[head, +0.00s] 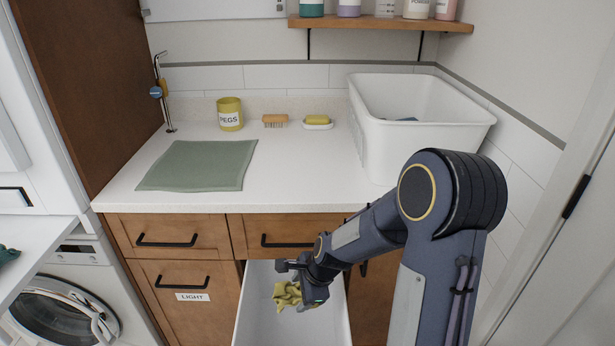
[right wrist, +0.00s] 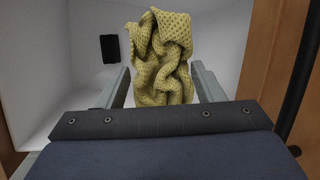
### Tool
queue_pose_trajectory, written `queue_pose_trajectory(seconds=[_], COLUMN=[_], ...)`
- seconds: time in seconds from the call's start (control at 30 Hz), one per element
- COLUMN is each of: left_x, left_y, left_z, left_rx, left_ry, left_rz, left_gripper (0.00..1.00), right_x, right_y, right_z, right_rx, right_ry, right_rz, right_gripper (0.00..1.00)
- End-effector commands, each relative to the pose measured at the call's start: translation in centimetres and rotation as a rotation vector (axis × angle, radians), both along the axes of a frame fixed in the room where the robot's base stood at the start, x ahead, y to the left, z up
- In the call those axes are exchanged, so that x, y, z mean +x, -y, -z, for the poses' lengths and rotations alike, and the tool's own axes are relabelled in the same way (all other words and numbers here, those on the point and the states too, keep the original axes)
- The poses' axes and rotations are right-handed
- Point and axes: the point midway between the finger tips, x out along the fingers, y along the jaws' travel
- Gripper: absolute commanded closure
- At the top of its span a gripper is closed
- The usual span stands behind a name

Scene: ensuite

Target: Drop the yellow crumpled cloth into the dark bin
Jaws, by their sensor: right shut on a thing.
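The yellow crumpled cloth (head: 286,297) hangs from my right gripper (head: 304,279). In the right wrist view the cloth (right wrist: 160,62) is a bunched, knitted piece pinched between the two fingers. The gripper holds it over an open pull-out white bin (head: 252,312) below the counter. The cloth appears inside the bin's outline in the head view; how high it is above the floor of the bin I cannot tell. No label reading dark shows on this bin; its front is out of sight. My left gripper is not in view.
A closed front labelled LIGHT (head: 192,296) is left of the open bin. The counter above holds a green mat (head: 198,165), a pegs pot (head: 230,115), a brush (head: 275,120), a soap dish (head: 317,125) and a white tub (head: 420,140). A washer (head: 65,310) stands at lower left.

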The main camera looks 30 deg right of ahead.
Motion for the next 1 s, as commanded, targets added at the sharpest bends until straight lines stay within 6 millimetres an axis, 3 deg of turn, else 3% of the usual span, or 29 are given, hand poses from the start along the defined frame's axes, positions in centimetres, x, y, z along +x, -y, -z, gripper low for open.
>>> queue_pose_trajectory(seconds=[0.3,0.33,0.5,0.77,1.0], left_x=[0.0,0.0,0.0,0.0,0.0], left_y=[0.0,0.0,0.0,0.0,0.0], left_z=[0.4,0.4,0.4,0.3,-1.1], left_rx=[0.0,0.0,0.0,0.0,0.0], left_ry=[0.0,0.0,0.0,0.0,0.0], left_rz=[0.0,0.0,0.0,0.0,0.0], left_gripper=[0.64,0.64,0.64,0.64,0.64], right_x=[0.0,0.0,0.0,0.0,-1.0], right_y=[0.0,0.0,0.0,0.0,0.5], right_z=[0.3,0.3,0.4,0.3,-2.7], right_rx=[0.0,0.0,0.001,0.0,0.0], right_ry=[0.001,0.001,0.001,0.0,0.005], right_rz=[-0.001,-0.001,-0.001,-0.001,0.0], right_gripper=[0.57,0.35,0.13,0.13,0.13])
